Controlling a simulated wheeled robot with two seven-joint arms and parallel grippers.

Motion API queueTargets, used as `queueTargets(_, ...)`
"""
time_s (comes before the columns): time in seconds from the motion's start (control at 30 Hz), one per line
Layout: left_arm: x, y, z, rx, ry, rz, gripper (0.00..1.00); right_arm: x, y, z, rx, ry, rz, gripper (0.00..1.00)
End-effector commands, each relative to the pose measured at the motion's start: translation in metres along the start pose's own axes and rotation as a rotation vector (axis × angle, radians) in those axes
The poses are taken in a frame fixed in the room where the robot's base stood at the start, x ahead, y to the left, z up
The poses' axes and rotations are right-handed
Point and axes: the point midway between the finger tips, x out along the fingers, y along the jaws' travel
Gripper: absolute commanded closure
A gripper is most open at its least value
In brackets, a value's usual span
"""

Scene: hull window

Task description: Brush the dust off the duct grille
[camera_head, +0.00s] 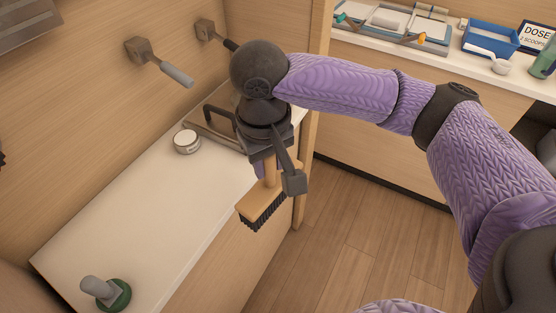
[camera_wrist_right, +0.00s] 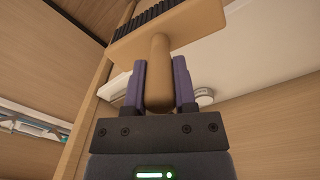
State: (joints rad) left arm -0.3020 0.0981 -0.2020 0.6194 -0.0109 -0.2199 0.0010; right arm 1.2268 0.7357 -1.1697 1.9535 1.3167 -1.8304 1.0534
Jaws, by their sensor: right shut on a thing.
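A wooden brush (camera_head: 262,207) with dark bristles is in my right gripper (camera_head: 270,168). The gripper is shut on its handle, and the bristles face down, above the front edge of the counter. In the right wrist view, the handle of the brush (camera_wrist_right: 159,72) stands between the two fingers of the gripper (camera_wrist_right: 159,82). A grey slatted panel (camera_head: 22,22), which looks like the duct grille, is on the wall at the top left, partly cut off. The brush is well apart from it. I cannot make out dust on it. My left gripper is out of view.
The white counter (camera_head: 130,215) holds a small round tin (camera_head: 186,142) and a green-based grey-handled object (camera_head: 106,293). Two brackets (camera_head: 160,62) (camera_head: 212,33) jut from the wall. A blue tray (camera_head: 490,40) stands on the shelf at the back right.

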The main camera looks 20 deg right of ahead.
Motion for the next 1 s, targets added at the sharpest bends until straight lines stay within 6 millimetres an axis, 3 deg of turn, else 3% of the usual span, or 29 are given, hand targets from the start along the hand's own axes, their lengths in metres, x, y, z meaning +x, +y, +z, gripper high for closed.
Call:
queueTargets(0.23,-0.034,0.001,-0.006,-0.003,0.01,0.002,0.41,-0.027,-0.025,-0.028,-0.212,0.084,0.127,1.0)
queueTargets(0.47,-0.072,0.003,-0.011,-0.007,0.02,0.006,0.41,-0.066,-0.053,-0.063,-0.582,0.306,0.326,1.0)
queueTargets(0.73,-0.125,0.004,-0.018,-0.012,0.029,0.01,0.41,-0.131,-0.077,-0.095,-1.085,0.831,0.49,1.0)
queueTargets(1.0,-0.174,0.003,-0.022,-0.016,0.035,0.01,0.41,-0.202,-0.09,-0.109,-1.304,1.38,0.495,1.0)
